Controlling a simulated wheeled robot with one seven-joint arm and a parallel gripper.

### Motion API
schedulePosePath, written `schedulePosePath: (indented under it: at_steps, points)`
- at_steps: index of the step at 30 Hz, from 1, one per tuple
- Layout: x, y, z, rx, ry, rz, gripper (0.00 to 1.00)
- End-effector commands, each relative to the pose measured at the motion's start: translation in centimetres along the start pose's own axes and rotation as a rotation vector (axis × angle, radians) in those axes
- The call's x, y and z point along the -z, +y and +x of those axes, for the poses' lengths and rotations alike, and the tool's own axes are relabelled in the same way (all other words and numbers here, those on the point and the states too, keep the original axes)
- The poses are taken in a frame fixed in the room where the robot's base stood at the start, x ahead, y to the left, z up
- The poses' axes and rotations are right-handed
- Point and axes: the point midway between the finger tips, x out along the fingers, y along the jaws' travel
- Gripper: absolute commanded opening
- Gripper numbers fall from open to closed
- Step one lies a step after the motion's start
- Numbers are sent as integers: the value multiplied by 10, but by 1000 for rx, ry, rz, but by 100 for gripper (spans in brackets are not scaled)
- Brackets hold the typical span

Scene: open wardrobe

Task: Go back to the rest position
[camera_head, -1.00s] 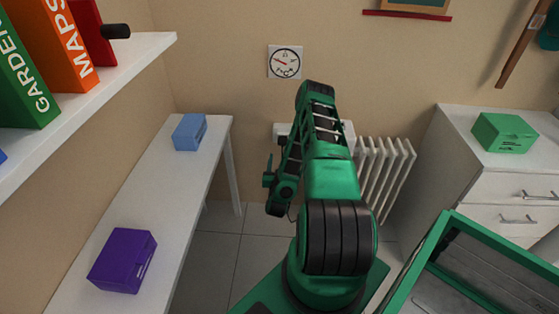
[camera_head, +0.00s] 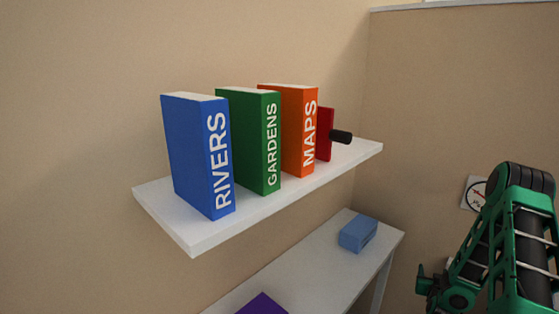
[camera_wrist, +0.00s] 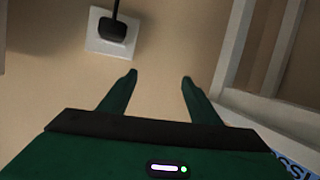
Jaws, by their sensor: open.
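My arm shows at the right edge of the head view, folded. The end of it hangs low, near the bottom right, in front of the beige wall. In the wrist view, my gripper (camera_wrist: 159,77) has its two green fingers spread well apart. Nothing is between them; only bare beige wall shows beyond. My base is not in view.
A white shelf (camera_head: 170,222) holds a blue book (camera_head: 197,150), a green book (camera_head: 250,140), an orange book (camera_head: 292,128) and a red object (camera_head: 324,135). Below, a white table (camera_head: 312,272) bears a light blue box (camera_head: 358,234) and a purple box (camera_head: 262,304).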

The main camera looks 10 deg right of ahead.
Motion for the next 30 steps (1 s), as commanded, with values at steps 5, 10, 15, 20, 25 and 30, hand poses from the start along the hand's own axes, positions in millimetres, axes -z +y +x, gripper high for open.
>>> schedulePosePath:
  at_steps: [5,10,15,20,25,30]
  points:
    - [39,-13,-10,68,-115,-59,57]
    - [67,-18,-31,105,-238,-104,57]
    - [94,-17,-63,117,-360,-138,57]
    - [117,-12,-103,113,-476,-157,57]
    - [137,-5,-155,100,-600,-160,57]
    - [153,4,-215,80,-722,-144,57]
